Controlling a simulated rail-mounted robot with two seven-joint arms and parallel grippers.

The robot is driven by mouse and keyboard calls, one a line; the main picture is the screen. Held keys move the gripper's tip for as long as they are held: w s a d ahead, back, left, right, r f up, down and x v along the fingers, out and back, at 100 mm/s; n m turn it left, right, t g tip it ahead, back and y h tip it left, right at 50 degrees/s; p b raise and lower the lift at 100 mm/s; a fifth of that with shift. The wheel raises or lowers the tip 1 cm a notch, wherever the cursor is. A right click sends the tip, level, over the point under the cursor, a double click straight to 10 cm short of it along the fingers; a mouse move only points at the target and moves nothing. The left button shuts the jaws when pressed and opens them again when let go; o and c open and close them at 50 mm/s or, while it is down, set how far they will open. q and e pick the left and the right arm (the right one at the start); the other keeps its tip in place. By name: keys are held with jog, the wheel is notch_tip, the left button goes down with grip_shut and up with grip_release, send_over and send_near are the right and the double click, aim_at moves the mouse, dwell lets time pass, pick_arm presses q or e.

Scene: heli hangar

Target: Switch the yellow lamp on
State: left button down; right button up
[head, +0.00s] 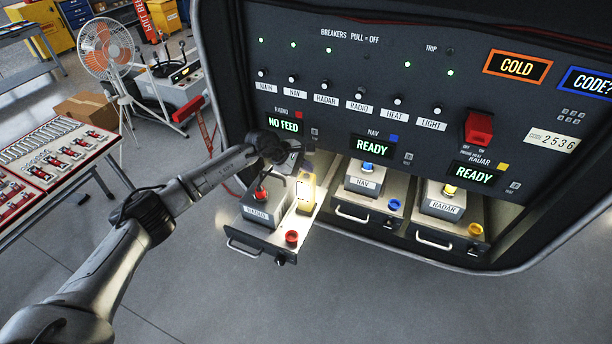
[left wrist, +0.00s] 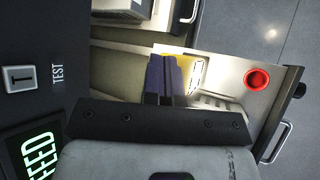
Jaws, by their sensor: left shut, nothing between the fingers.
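The yellow lamp (head: 305,192) stands upright in the pulled-out RADIO drawer, to the right of the grey RADIO box (head: 262,207). Its face looks bright, and the drawer floor and wall around it are brightly lit. In the left wrist view the yellow lamp (left wrist: 197,72) shows partly behind my fingers, with a pale bright panel. My left gripper (left wrist: 164,62) is shut and empty, its fingertips at the lamp's top end; I cannot tell whether they touch it. In the head view my wrist hides the fingertips. My right gripper is not in view.
The drawer has a red knob (head: 291,238) and front handle (head: 243,248). The NAV drawer (head: 357,213) and RADAR drawer (head: 437,239) sit to its right. The breaker panel (head: 330,80) rises close behind my wrist. A tool table (head: 50,165) stands left. Floor in front is clear.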

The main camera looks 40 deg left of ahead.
aim_at(307, 177)
pick_arm(q)
jog(key=shift+r+p, duration=1)
jog(key=shift+r, duration=1.9)
jog(key=shift+d, duration=0.1)
